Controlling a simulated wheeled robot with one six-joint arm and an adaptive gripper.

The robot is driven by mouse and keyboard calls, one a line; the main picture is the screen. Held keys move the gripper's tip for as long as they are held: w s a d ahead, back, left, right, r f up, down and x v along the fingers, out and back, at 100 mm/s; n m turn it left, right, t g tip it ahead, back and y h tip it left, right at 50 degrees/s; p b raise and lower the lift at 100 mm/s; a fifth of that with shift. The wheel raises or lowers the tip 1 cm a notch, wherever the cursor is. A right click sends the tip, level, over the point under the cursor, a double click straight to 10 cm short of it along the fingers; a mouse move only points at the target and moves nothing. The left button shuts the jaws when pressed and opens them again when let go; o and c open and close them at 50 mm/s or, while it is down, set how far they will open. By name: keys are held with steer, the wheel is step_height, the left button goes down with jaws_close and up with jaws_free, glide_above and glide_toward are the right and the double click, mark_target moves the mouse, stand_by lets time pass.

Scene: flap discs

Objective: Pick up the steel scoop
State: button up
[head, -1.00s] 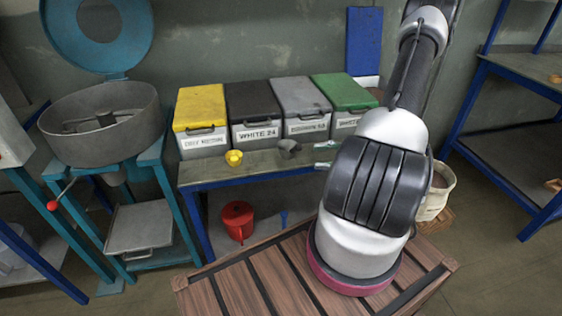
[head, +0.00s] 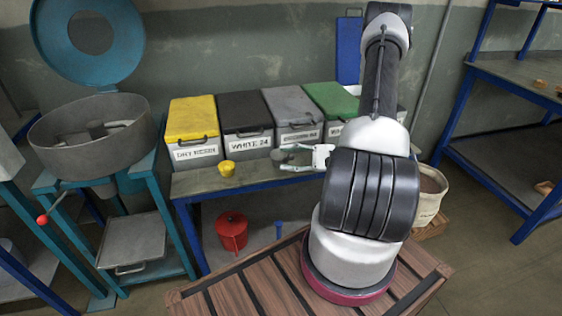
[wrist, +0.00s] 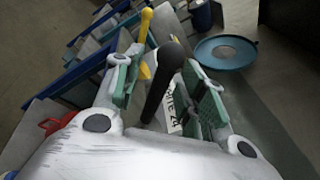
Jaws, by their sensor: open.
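The steel scoop is a small dark grey cup on the bench, in front of the bins; in the head view part of it (head: 278,156) shows at my gripper's fingertips. In the wrist view a long black handle (wrist: 164,78), apparently the scoop's, stands between the fingers. My gripper (wrist: 163,88) is open, with one green-padded finger on each side of the handle. I see a gap on the left; on the right the pad is close, and I cannot tell if it touches. My gripper also shows in the head view (head: 290,157).
A yellow scoop (head: 227,168) sits left on the bench (head: 200,185); its handle (wrist: 146,28) rises close by in the wrist view. Lidded bins (head: 193,120) line the back. A red can (head: 231,231) is below. A wooden crate (head: 240,287) lies in front.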

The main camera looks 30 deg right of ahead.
jaws_close()
steer(key=shift+r, duration=0.1)
step_height(320, 180, up, 18)
stand_by(0.6)
